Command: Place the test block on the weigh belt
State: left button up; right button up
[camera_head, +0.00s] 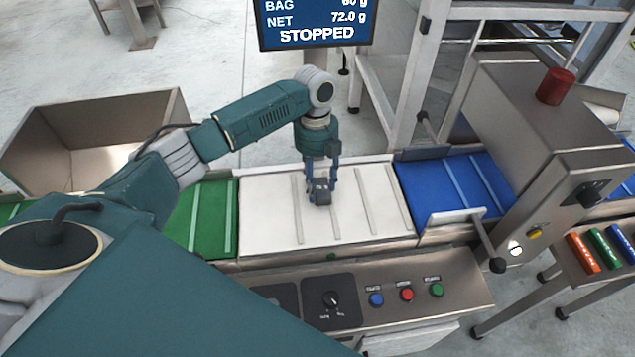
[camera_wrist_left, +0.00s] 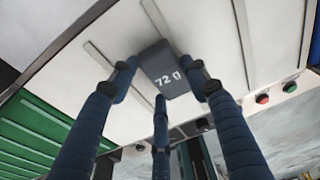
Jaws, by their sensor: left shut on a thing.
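The test block (camera_head: 321,193) is a small dark grey block at the middle of the white weigh belt (camera_head: 268,215). In the left wrist view the block (camera_wrist_left: 163,70) shows a white marking that reads about "72 0". My left gripper (camera_head: 324,180) comes down from above with its fingers closed around the block. In the left wrist view the fingers (camera_wrist_left: 165,92) press on the block's sides, with the white belt (camera_wrist_left: 215,30) behind it. Whether the block's underside touches the belt is hard to tell. My right gripper is not in view.
A green belt (camera_head: 205,212) lies left of the white belt and a blue belt (camera_head: 440,185) right. A display (camera_head: 315,22) reads NET 72.0 g, STOPPED. A control panel with buttons (camera_head: 407,295) runs along the front. A side stand holds orange, green and blue bars (camera_head: 605,247).

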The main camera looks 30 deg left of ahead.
aim_at(317, 181)
pick_arm(q)
jog(key=shift+f, duration=0.25)
jog(key=o, duration=1.1)
jog(key=shift+f, duration=0.1)
jog(key=shift+o, duration=0.2)
notch_tip(317, 181, up, 12)
jog(key=w+a+b, duration=0.1)
jog(key=shift+w+b, duration=0.25)
jog(key=shift+b, duration=0.1)
